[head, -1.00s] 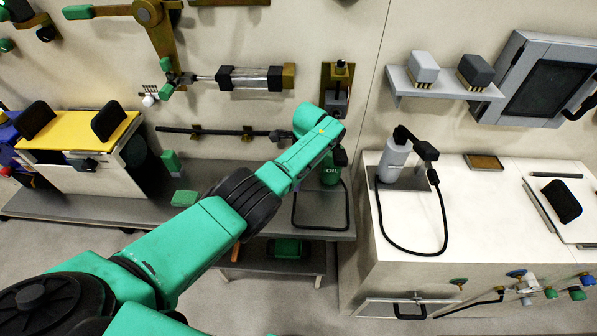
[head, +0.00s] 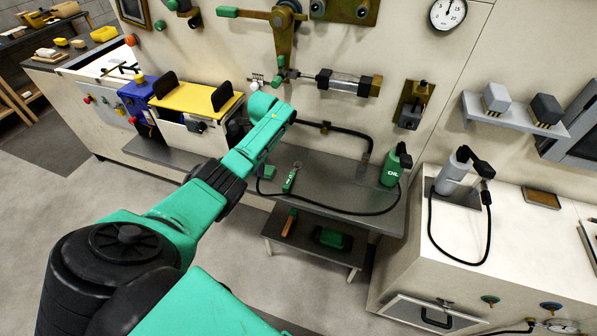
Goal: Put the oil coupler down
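The green bottle marked OIL (head: 394,168) stands at the right end of the grey bench (head: 335,180). My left arm reaches up and right over the bench. Its wrist hides the gripper and its fingers. My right gripper is not in view.
A yellow tray (head: 198,98) stands to the left. A grey bottle (head: 453,172) stands on the white cabinet (head: 530,220) at right. Open bench surface shows before the OIL bottle.

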